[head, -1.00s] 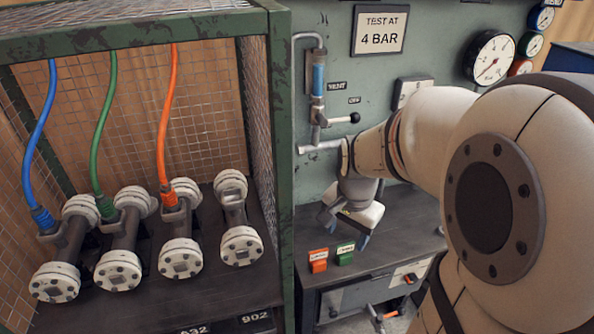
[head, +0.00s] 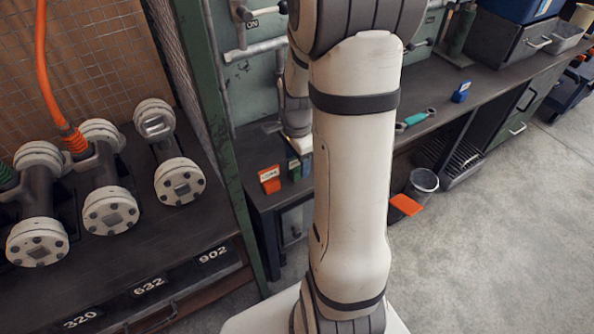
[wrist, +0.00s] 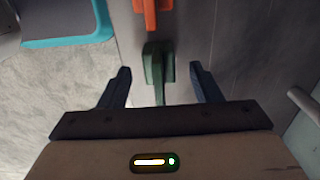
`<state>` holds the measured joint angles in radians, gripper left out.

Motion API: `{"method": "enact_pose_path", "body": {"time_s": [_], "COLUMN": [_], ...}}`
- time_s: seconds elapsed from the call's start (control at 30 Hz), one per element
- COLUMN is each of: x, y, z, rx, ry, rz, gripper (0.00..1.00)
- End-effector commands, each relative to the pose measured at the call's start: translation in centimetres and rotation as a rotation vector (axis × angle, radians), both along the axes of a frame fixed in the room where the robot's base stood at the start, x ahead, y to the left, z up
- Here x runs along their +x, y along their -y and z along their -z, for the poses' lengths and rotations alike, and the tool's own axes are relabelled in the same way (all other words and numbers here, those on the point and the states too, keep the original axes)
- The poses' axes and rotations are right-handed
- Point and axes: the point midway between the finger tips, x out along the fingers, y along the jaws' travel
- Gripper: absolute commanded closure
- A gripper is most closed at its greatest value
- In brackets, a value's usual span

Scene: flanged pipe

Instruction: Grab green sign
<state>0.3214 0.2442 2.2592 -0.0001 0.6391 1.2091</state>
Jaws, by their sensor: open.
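The green sign (wrist: 155,68) is a small upright piece on the dark bench top. In the wrist view it lies between the fingers of my gripper (wrist: 160,74), with a gap on each side. My gripper is open and empty, its two dark blue fingers apart. In the head view the green sign (head: 295,172) is small and partly hidden by my arm. My gripper is mostly hidden there behind my own arm links.
An orange sign (head: 269,180) stands close to the left of the green one; it also shows in the wrist view (wrist: 145,15). A green cage post (head: 225,130) rises left of the bench. A bucket (head: 422,185) stands on the floor at right.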

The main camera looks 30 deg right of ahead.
Motion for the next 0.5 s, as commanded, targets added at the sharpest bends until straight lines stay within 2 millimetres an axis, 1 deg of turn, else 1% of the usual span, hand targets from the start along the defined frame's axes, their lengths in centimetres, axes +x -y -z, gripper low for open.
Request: {"method": "enact_pose_path", "body": {"time_s": [0.03, 0.07, 0.27, 0.5], "x": [-0.03, -0.01, 0.0, -0.02], "y": [0.02, 0.03, 0.07, 0.09], "z": [0.69, 0.8, 0.72, 0.71], "rx": [0.001, 0.0, 0.0, 0.0], "ry": [-0.001, 0.0, 0.001, 0.001], "rz": [0.0, 0.001, 0.001, 0.002], "gripper": [0.42, 0.42, 0.42, 0.61]}}
